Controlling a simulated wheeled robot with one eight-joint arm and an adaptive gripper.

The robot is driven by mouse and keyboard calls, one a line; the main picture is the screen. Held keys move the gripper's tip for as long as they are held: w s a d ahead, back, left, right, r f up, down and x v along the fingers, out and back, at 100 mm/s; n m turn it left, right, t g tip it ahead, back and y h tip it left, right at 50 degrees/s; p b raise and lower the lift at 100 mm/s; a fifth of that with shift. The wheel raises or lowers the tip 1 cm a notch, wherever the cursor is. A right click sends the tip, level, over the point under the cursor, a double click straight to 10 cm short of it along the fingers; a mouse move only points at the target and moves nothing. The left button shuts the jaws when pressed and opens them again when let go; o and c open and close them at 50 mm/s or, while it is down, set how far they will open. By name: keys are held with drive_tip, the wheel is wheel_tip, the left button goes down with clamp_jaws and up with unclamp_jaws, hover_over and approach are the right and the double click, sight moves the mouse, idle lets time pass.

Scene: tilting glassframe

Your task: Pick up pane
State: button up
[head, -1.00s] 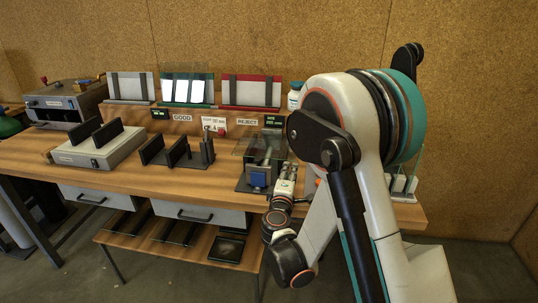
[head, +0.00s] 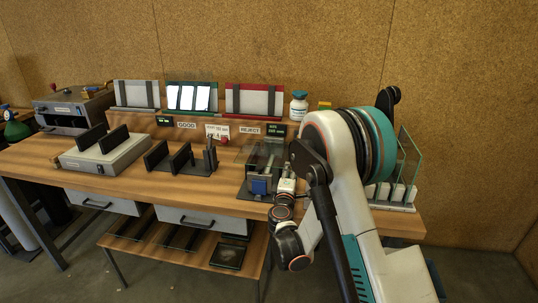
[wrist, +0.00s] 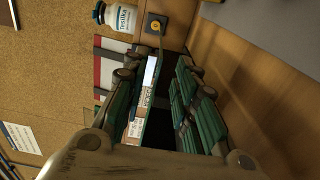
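Clear glass panes (head: 410,160) stand in a white slotted rack (head: 392,207) at the bench's right end, partly behind my arm. More clear sheets (head: 258,152) show at a dark fixture with a blue block (head: 260,185); I cannot tell which is the task's pane. My gripper's end (head: 287,186) is just right of this fixture, its fingers hard to make out. In the wrist view my gripper (wrist: 158,85) has its green-padded fingers apart.
A white bottle (head: 299,105) stands at the back, near a yellow-buttoned box (wrist: 157,24). Grey, green and red display boards (head: 254,100) line the back edge. Black slotted stands (head: 180,160) and a grey device (head: 104,152) occupy the left. Bare wood lies along the front edge.

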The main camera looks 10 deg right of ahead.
drive_tip(key=b+x, duration=0.1)
drive_tip(key=x, duration=0.2)
drive_tip(key=shift+w+d+b, duration=0.2)
drive_tip(key=shift+w+b, duration=0.1)
drive_tip(key=shift+b, duration=0.05)
drive_tip(key=shift+w+d+r, duration=0.1)
drive_tip(key=shift+w+d, duration=0.05)
drive_tip(key=shift+w, duration=0.35)
clamp_jaws()
